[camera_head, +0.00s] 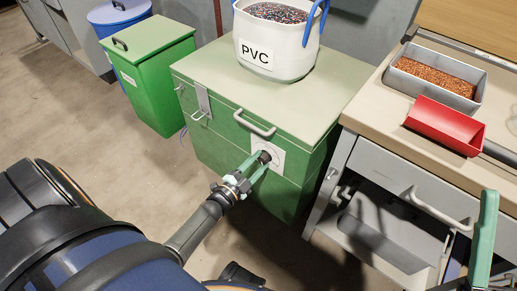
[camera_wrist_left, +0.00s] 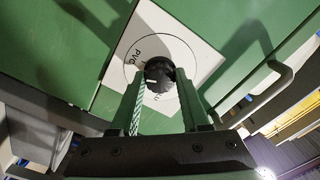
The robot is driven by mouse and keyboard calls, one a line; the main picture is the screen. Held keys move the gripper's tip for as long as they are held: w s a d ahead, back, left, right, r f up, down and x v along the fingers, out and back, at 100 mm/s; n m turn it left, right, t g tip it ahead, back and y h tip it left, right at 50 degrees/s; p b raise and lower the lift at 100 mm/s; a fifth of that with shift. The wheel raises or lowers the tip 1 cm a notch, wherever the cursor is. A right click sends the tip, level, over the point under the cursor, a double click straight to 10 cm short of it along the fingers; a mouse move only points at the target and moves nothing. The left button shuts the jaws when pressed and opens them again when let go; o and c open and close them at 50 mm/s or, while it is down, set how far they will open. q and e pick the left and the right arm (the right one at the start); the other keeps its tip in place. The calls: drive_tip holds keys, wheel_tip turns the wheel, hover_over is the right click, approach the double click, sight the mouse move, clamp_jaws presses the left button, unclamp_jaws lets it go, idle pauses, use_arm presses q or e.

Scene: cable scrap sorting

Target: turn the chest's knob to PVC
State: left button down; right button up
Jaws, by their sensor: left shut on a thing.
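The green chest (camera_head: 215,75) has a white square dial plate (camera_head: 272,160) on its front. The black knob (camera_head: 265,156) sits on this plate. In the left wrist view the knob (camera_wrist_left: 158,74) shows at the middle of the plate (camera_wrist_left: 185,45), which carries the letters PVC at its upper left and a lower label too hidden to read. A small white mark on the knob faces the lower left, not clearly at PVC. My left gripper (camera_head: 258,163) is shut on the knob, one finger on each side. Part of my right gripper (camera_head: 485,235) shows at the lower right; its jaws are unclear.
A white PVC bucket (camera_head: 275,45) with blue handles stands on the chest lid. A green bin (camera_head: 150,75) and a blue bin (camera_head: 118,14) stand to the left. The workbench (camera_head: 385,110) at right holds a grey tray of granules (camera_head: 433,82) and a red scoop (camera_head: 445,125).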

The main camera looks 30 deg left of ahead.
use_arm(q)
drive_tip(key=shift+m+b, duration=0.45)
drive_tip(key=shift+m, duration=1.85)
drive_tip(key=shift+c, duration=1.9)
unclamp_jaws()
drive_tip(key=s+a+p, duration=0.1)
drive_tip(key=s+p, duration=0.2)
drive_tip(key=s, duration=0.9)
drive_tip(key=shift+s, duration=0.25)
